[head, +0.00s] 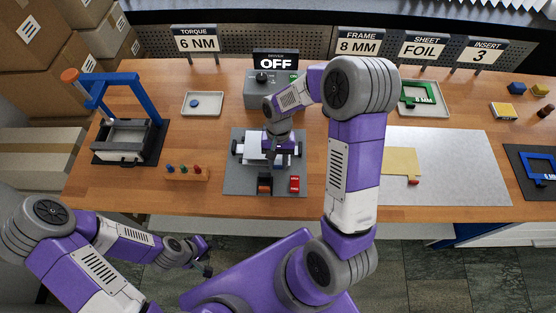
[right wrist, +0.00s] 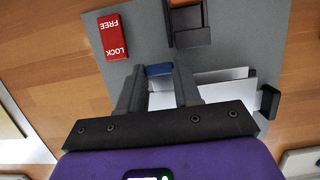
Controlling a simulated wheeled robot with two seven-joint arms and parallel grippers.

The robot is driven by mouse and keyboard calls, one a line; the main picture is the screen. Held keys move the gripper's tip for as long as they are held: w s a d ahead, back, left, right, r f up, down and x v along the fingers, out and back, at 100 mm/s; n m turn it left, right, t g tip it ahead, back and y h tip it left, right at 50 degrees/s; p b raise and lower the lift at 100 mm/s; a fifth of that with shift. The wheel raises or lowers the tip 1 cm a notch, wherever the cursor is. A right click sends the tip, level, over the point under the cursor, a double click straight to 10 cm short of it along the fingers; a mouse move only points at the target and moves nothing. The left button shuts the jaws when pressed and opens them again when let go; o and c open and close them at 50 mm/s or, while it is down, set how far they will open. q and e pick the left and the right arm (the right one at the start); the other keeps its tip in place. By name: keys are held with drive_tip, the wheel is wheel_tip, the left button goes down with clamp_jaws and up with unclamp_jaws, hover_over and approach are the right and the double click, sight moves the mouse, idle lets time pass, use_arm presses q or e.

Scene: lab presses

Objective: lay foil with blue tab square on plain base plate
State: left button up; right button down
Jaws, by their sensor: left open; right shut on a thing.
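My right gripper (head: 276,152) is over the grey mat (head: 235,184) in the middle of the table, pointing down. It is shut on the foil with the blue tab; the blue tab (right wrist: 159,70) shows between its fingertips in the right wrist view. The foil itself is mostly hidden by the gripper. A pale plate (head: 254,152), apparently the base plate, lies on the mat under the gripper; its edge also shows in the right wrist view (right wrist: 228,88). I cannot tell whether the foil touches it. My left gripper (head: 206,262) is open and empty, in front of the table.
A red FREE/LOCK block (head: 294,184) and a dark clamp with an orange-brown part (head: 264,184) sit at the mat's front. A gold sheet with a red tab (head: 400,161) lies on the silver sheet (head: 465,165). A blue-framed press (head: 125,137) stands left. A control box (head: 258,98) stands behind.

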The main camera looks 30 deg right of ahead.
drive_tip(key=shift+f, duration=0.4)
idle(0.6)
drive_tip(key=c, duration=0.7)
unclamp_jaws()
drive_tip(key=shift+r, duration=0.15)
drive_tip(key=v, duration=0.7)
drive_tip(key=shift+w+r+p, duration=0.1)
drive_tip(key=shift+r+p, duration=0.05)
drive_tip(key=shift+p, duration=0.25)
